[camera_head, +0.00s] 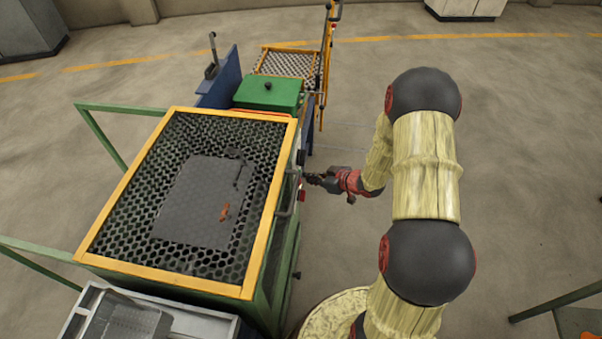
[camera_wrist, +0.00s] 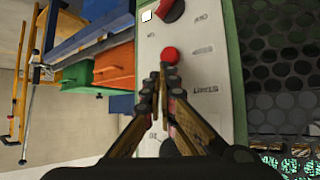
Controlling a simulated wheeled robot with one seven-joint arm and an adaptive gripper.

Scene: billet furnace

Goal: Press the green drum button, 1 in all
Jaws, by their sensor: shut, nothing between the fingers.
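My gripper (camera_head: 312,178) is shut and empty, pointing left at the right side of the green machine (camera_head: 282,232). In the wrist view my gripper's fingertips (camera_wrist: 164,78) are together in front of a pale control panel (camera_wrist: 209,75). A round red button (camera_wrist: 169,55) sits just above the fingertips in the picture; I cannot tell whether they touch the panel. No green button shows in either view; the fingers hide part of the panel's lower middle.
The machine has a yellow-rimmed mesh top (camera_head: 247,292) with a grey plate (camera_head: 190,205) on it. A green box (camera_head: 269,93) and a yellow-framed mesh rack (camera_head: 288,62) stand behind. A grey tray (camera_head: 125,325) is at lower left.

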